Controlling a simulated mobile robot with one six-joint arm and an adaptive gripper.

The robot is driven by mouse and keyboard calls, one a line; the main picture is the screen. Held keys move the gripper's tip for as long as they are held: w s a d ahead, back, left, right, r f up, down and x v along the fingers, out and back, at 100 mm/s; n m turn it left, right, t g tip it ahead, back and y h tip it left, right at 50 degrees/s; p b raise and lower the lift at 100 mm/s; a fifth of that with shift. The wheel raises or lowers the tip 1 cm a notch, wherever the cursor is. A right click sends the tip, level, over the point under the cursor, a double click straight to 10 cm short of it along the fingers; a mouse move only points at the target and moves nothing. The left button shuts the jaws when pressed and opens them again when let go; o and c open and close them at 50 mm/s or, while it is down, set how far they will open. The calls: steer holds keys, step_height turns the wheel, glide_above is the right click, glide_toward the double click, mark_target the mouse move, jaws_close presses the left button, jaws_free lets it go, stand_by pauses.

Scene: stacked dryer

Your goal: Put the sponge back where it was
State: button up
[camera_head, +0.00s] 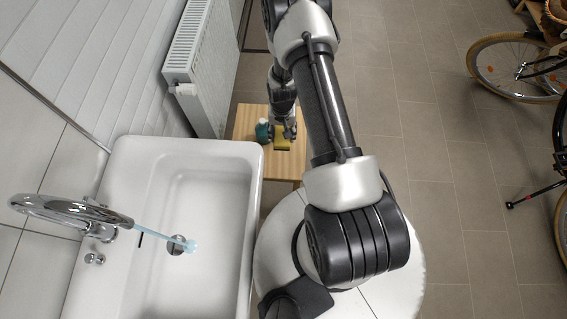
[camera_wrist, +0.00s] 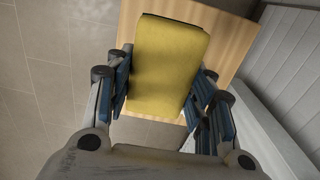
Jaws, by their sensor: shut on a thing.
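A yellow sponge (camera_wrist: 168,62) is between the two blue-padded fingers of my gripper (camera_wrist: 161,92) in the wrist view. The gripper is shut on it. In the head view the sponge (camera_head: 282,145) shows small beneath my gripper (camera_head: 283,132), over a small wooden table (camera_head: 250,118). The wooden top also shows behind the sponge in the wrist view (camera_wrist: 228,45). I cannot tell whether the sponge touches the table top.
A white sink (camera_head: 253,165) with running water from a chrome faucet (camera_head: 60,208) is at the left. A white radiator (camera_head: 203,65) is behind the table. Bicycles (camera_head: 515,65) stand at the right.

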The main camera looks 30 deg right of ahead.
mark_target(284, 161)
steer(key=f+b, duration=0.3)
steer(key=f, duration=0.7)
steer(key=f+b, duration=0.4)
steer(key=f, duration=0.7)
steer(key=shift+s+d, duration=0.1)
steer(key=shift+d, duration=0.1)
steer(key=shift+f, duration=0.2)
steer(key=o, duration=1.2)
